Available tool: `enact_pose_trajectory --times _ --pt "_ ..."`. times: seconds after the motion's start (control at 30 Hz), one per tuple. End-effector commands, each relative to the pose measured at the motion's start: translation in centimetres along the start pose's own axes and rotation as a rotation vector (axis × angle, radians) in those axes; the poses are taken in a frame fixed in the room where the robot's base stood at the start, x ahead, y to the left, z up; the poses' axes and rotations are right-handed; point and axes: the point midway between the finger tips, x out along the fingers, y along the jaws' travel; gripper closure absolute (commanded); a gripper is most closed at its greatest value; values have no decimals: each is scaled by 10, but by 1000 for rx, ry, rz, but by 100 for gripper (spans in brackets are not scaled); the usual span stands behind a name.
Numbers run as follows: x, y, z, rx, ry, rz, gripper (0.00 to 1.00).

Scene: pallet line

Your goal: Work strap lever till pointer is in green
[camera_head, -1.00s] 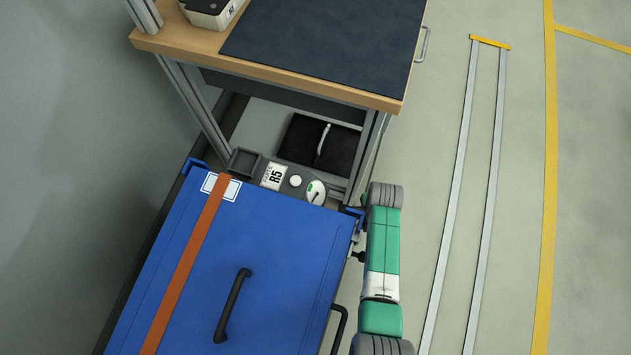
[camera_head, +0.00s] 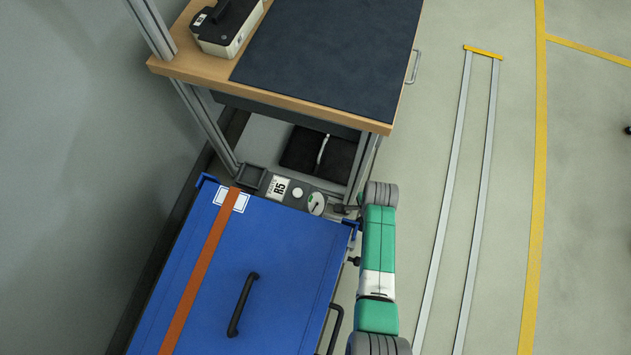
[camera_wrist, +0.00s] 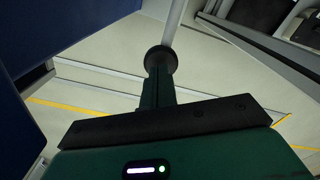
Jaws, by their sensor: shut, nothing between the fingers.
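The gauge (camera_head: 316,203) is a small round white dial with a green patch, at the far edge of the blue case. Its pointer is too small to read against the green. An orange strap (camera_head: 205,265) runs across the blue lid. In the wrist view my gripper (camera_wrist: 158,88) is shut and points at a round black knob (camera_wrist: 160,59) on a pale rod (camera_wrist: 175,22), probably the lever. The fingertips are at or very near the knob; I cannot tell whether they touch. In the head view, my arm stands right of the case, and my gripper cannot be made out.
The blue case (camera_head: 275,250) has a black handle (camera_head: 242,304) on its lid. A panel marked R5 (camera_head: 279,187) carries a white button (camera_head: 298,193). A wooden bench (camera_head: 190,66) with a dark mat stands behind. Open floor with rails (camera_head: 455,170) lies right.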

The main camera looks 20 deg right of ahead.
Motion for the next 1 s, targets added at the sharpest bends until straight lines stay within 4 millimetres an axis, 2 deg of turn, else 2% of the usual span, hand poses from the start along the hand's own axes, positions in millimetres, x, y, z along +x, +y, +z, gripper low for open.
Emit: enact_pose_trajectory --times 0.33,0.67,0.8,1.0 --pt "2 0 0 0 0 0 100" --pt "19 0 0 0 1 -1 100" --pt "20 0 0 0 0 -1 100" --pt "33 2 -4 1 0 0 100"
